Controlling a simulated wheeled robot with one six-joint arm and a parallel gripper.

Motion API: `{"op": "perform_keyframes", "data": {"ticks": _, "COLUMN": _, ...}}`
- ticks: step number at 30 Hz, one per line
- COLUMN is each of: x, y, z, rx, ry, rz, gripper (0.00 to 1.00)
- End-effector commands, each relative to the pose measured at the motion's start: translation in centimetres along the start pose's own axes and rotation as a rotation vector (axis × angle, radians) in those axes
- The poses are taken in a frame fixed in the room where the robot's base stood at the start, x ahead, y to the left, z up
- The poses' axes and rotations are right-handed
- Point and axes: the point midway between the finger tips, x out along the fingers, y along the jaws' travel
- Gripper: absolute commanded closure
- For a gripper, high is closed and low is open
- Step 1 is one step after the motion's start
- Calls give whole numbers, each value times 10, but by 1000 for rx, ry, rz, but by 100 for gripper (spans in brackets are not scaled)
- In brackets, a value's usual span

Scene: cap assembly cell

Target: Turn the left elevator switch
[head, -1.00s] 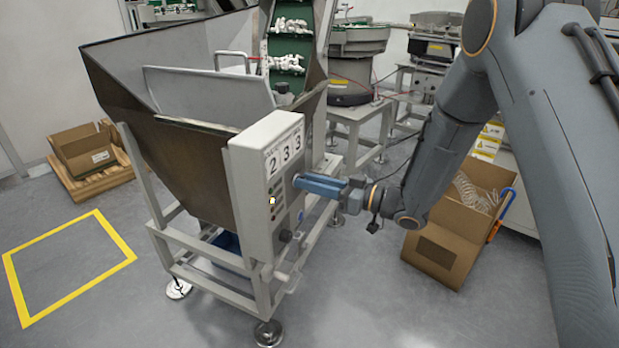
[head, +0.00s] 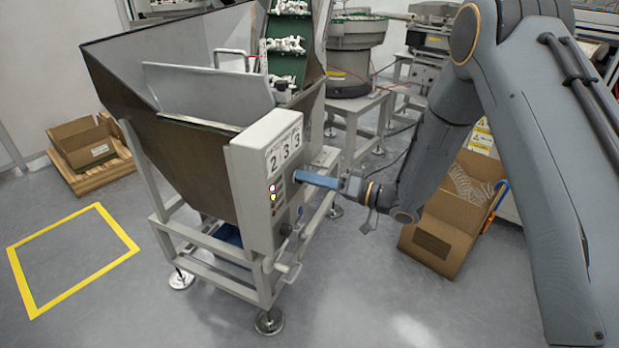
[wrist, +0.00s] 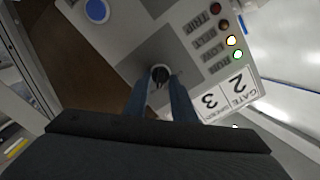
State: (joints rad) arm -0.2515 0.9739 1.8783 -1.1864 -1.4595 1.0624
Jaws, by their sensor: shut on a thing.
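The elevator's control box (head: 262,200) is pale grey and bears a number sign, lights and knobs. The switch, a small black knob (wrist: 159,72), shows between my fingertips in the wrist view. My gripper (wrist: 160,82) is shut on this knob, with one blue finger on each side. In the head view my gripper (head: 298,176) reaches the panel from the right and hides the knob. A green light (wrist: 238,55) and a yellow-white light (wrist: 231,41) are lit beside it. The panel is turned in the wrist view.
A hopper (head: 185,165) on a grey frame adjoins the box, with a green conveyor (head: 288,62) carrying white parts behind it. Another dark knob (head: 285,230) sits lower on the panel. An open cardboard box (head: 440,240) stands on the floor below my arm.

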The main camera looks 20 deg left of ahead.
Motion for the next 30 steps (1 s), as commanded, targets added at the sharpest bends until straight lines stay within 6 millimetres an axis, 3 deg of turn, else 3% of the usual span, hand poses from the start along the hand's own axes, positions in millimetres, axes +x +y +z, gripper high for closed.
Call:
{"op": "perform_keyframes", "data": {"ticks": 12, "x": 0, "y": 0, "z": 0, "rx": 7, "ry": 0, "rz": 1, "gripper": 99}}
{"op": "perform_keyframes", "data": {"ticks": 13, "x": 0, "y": 0, "z": 0, "rx": 7, "ry": 0, "rz": 1, "gripper": 73}}
{"op": "perform_keyframes", "data": {"ticks": 16, "x": 0, "y": 0, "z": 0, "rx": 7, "ry": 0, "rz": 1, "gripper": 59}}
{"op": "perform_keyframes", "data": {"ticks": 25, "x": -2, "y": 0, "z": 0, "rx": 6, "ry": 0, "rz": 1, "gripper": 59}}
{"op": "perform_keyframes", "data": {"ticks": 30, "x": -20, "y": 1, "z": -1, "rx": 6, "ry": 3, "rz": 3, "gripper": 59}}
